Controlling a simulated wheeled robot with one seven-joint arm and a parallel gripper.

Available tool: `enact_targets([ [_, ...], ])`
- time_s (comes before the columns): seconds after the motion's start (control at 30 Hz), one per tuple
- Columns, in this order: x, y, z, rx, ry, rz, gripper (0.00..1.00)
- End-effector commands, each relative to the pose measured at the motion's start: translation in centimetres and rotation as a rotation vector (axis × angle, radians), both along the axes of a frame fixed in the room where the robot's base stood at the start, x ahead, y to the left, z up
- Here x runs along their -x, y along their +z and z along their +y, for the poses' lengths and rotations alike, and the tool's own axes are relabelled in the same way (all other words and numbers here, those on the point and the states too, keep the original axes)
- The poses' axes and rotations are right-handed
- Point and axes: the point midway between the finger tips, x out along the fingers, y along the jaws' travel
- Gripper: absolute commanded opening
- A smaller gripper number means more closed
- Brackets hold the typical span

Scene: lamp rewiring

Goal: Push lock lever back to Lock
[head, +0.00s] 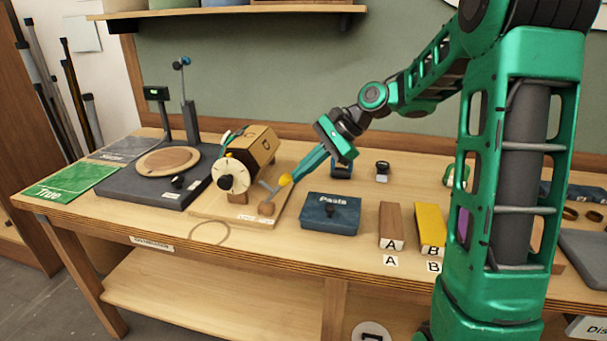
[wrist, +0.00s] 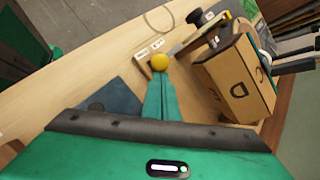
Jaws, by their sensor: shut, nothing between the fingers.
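The wooden lamp fixture (head: 258,146) with a cream round dial (head: 231,174) stands on a wooden board (head: 210,206). Small white labels (head: 245,217) sit on the board's front edge, too small to read surely. My gripper (head: 293,176) is shut and empty, its teal fingers pointing down. A yellow ball (wrist: 160,62) is right at the fingertips, close to the bar's end. I cannot tell whether they touch. The fixture's wooden side (wrist: 238,88) is right of the fingers.
Brown (head: 391,222) and yellow (head: 430,226) blocks stand further right. A dark platform with a wooden disc (head: 168,161) and a green "True" mat (head: 72,182) are left. A thin wire loop (head: 210,233) lies in front.

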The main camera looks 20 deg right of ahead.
Motion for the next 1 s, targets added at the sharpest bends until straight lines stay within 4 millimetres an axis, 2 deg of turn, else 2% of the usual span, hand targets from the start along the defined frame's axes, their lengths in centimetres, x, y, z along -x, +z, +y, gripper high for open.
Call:
enact_targets([
  [0.43, -0.7, 1.0, 1.1, 0.087, 0.004, 0.058, 0.0],
  [0.93, -3.1, 3.1, 4.5, 0.374, 0.006, 0.269, 0.0],
  [1.0, -3.1, 3.1, 4.3, 0.378, -0.001, 0.275, 0.0],
])
